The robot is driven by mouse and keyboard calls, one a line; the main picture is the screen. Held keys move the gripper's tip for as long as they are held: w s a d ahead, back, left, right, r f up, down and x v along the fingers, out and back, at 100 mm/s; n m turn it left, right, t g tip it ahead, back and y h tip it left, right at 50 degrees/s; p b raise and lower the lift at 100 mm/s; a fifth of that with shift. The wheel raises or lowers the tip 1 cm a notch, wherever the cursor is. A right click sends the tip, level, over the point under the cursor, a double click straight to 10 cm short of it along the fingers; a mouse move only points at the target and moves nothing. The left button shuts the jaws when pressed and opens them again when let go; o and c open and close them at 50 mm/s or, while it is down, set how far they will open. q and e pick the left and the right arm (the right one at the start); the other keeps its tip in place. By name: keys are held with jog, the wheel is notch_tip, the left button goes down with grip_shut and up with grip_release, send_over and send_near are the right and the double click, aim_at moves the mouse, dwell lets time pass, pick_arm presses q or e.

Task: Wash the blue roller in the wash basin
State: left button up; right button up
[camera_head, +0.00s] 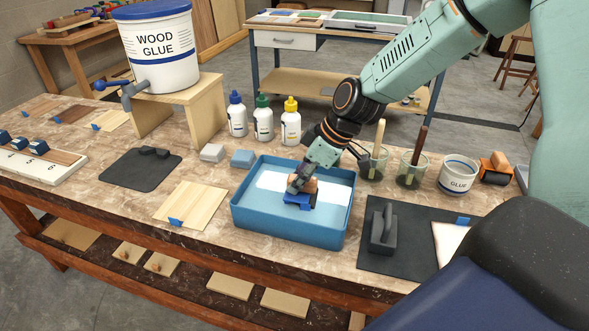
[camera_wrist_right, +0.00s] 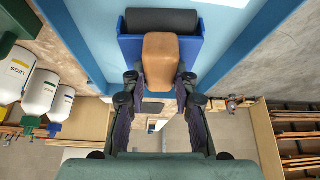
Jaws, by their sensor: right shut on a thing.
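The blue wash basin (camera_head: 245,212) stands on the bench in the middle of the head view, with light blue water in it. My right gripper (camera_head: 303,183) reaches down into the basin and is shut on the blue roller's wooden handle. The blue roller (camera_head: 298,199) hangs at the water or just above it; I cannot tell if it touches. In the right wrist view the fingers (camera_wrist_right: 160,97) close on the tan handle, with the blue body (camera_wrist_right: 190,55) and dark roller (camera_wrist_right: 160,20) beyond. My left gripper is out of view.
Three glue bottles (camera_head: 264,120) stand behind the basin. Glass jars (camera_head: 410,170) with brushes and a glue tub (camera_head: 458,174) are at its right. A dark mat (camera_head: 376,262) with a dark grey block tool (camera_head: 383,230) lies close right. A light board (camera_head: 190,204) lies left.

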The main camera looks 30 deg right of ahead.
dwell(0.3)
notch_tip(320, 180, up, 6)
jog(key=w+a, duration=0.2)
jog(key=shift+w+r, duration=0.15)
jog(key=shift+r, duration=0.05)
dwell(0.6)
jog(key=shift+r, duration=0.1)
dwell(0.9)
notch_tip(320, 180, up, 5)
jog(key=p, duration=0.4)
jog(key=shift+a, duration=0.1)
dwell(0.4)
